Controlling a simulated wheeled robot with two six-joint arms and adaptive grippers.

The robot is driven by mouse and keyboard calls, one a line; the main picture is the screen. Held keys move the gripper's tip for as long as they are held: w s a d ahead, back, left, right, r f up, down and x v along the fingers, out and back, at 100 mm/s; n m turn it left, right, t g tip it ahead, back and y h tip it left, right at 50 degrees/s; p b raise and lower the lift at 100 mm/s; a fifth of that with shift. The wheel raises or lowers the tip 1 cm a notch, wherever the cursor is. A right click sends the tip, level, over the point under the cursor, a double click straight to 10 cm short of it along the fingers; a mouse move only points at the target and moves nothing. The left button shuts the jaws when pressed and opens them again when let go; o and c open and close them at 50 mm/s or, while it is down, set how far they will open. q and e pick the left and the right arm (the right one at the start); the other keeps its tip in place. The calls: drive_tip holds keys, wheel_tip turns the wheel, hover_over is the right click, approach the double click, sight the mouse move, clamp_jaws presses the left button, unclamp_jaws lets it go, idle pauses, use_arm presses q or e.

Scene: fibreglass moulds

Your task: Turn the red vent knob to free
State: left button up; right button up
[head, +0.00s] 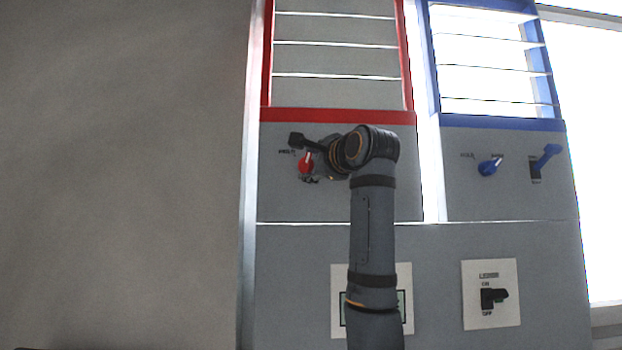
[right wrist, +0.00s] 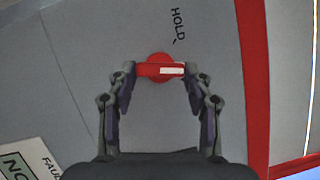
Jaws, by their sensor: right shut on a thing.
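The red vent knob (head: 306,163) is on the grey panel under the red-framed vent. In the right wrist view the knob (right wrist: 158,67) has a red bar with a white mark at its right end, and the word HOLD shows above it. My right gripper (right wrist: 160,70) has its fingers on both ends of the bar and is shut on it. In the head view my right gripper (head: 303,150) reaches the knob from the right and partly covers it. My left gripper is not in view.
A blue knob (head: 488,168) and a blue lever (head: 546,160) are on the panel at right. Below are a black switch (head: 494,298) on a white plate and another plate (head: 338,300) partly behind my right arm. The left side is bare wall.

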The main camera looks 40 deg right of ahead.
drive_tip(key=m+b, duration=0.1)
drive_tip(key=f+m+b, duration=0.1)
drive_tip(key=shift+w+m+t+h, duration=0.1)
drive_tip(key=shift+m+t+h, duration=0.3)
drive_tip(key=shift+a+m+h+b, duration=0.15)
drive_tip(key=shift+m+h+b, duration=0.65)
drive_tip(key=shift+m, duration=1)
drive_tip(key=shift+w+t+b, duration=0.1)
drive_tip(key=shift+t+b, duration=0.2)
drive_tip(key=o, duration=1.2)
drive_tip(key=shift+r, duration=0.15)
drive_tip(key=shift+c, duration=0.2)
drive_tip(key=shift+s, duration=0.35)
drive_tip(key=v, duration=1.1)
drive_tip(key=shift+s, duration=0.2)
